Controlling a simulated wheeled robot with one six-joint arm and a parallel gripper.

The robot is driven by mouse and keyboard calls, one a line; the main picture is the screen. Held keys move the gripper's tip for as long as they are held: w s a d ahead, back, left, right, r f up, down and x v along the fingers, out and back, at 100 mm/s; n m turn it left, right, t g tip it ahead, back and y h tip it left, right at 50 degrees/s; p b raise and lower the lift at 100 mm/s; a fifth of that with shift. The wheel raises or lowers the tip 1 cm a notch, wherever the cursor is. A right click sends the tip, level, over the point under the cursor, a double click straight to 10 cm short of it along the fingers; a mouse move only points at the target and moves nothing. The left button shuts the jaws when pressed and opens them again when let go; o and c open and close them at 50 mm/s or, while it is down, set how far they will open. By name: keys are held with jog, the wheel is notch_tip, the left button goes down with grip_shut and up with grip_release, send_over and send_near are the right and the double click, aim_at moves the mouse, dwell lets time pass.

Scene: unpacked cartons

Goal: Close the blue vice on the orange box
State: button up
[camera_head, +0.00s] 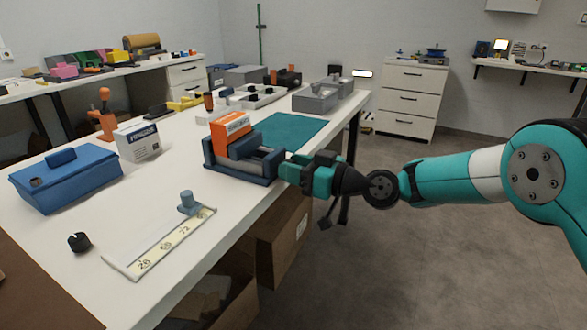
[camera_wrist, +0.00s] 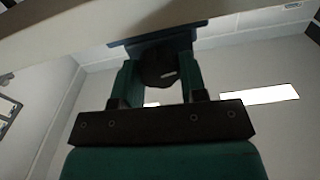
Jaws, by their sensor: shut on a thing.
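The blue vice (camera_head: 238,172) sits at the right edge of the white workbench, its screw end facing my gripper. The orange box (camera_head: 230,127) stands upright in the vice behind a dark blue jaw; I cannot tell whether that jaw touches it. My gripper (camera_head: 290,172) is at the vice's right end, shut on the dark vice knob (camera_wrist: 160,70), which the fingers hide in the head view. In the wrist view the knob is between the two fingertips (camera_wrist: 160,78), below the blue vice end (camera_wrist: 160,36).
The white workbench (camera_head: 190,225) bears a blue toolbox (camera_head: 68,180), a white carton (camera_head: 138,141), a black knob (camera_head: 78,242) and a marked scale strip (camera_head: 165,243). A green mat (camera_head: 288,132) lies behind the vice. Open cartons (camera_head: 283,240) are below the edge. The floor at right is clear.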

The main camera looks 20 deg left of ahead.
jog(key=m, duration=0.2)
jog(key=shift+m, duration=0.4)
jog(key=o, duration=0.9)
jog(key=shift+o, duration=0.2)
jog(key=s+d, duration=0.1)
jog(key=d, duration=1.6)
jog(key=shift+s+d, duration=0.15)
jog(key=shift+d, duration=0.1)
